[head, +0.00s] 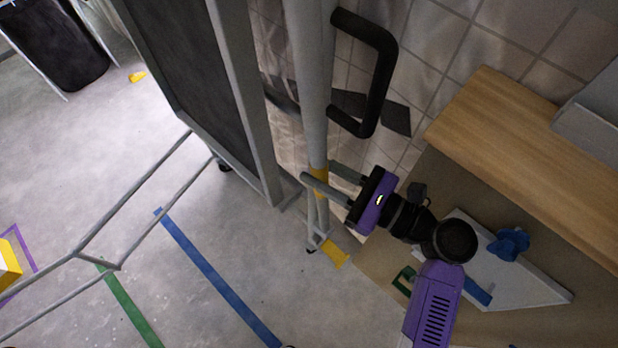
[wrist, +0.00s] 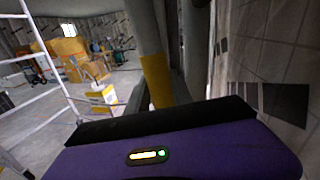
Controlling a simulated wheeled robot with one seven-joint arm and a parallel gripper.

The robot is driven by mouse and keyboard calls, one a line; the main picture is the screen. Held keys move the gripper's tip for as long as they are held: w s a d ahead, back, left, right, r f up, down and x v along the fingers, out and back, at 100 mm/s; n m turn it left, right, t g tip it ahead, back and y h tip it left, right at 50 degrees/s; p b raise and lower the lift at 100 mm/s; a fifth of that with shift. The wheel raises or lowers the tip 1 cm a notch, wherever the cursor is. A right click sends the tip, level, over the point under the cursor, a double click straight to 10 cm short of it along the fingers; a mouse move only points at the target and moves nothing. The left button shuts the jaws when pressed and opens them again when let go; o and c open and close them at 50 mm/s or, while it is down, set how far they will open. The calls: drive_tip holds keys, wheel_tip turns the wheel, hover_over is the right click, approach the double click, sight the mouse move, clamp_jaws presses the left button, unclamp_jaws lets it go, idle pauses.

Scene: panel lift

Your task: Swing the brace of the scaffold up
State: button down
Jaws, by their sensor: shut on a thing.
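A grey upright tube (head: 308,80) with a yellow band (head: 319,182) stands in the middle of the head view; I take it to be the brace of the scaffold. My gripper (head: 331,178) is shut on it at the yellow band, with one finger on each side. In the wrist view the tube (wrist: 145,28) and its yellow band (wrist: 157,80) rise just beyond the purple gripper body. The fingers' contact is partly hidden there. A black handle (head: 383,75) sits beside the tube, above my gripper.
A dark framed panel (head: 180,55) stands left of the tube. Thin grey rails (head: 100,262) cross the floor area at left. A bench (head: 400,270) with a white board (head: 530,285) and a blue item (head: 509,243) is at right. A tiled wall (head: 450,40) is close behind.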

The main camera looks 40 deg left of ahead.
drive_tip(key=c, duration=1.1)
unclamp_jaws()
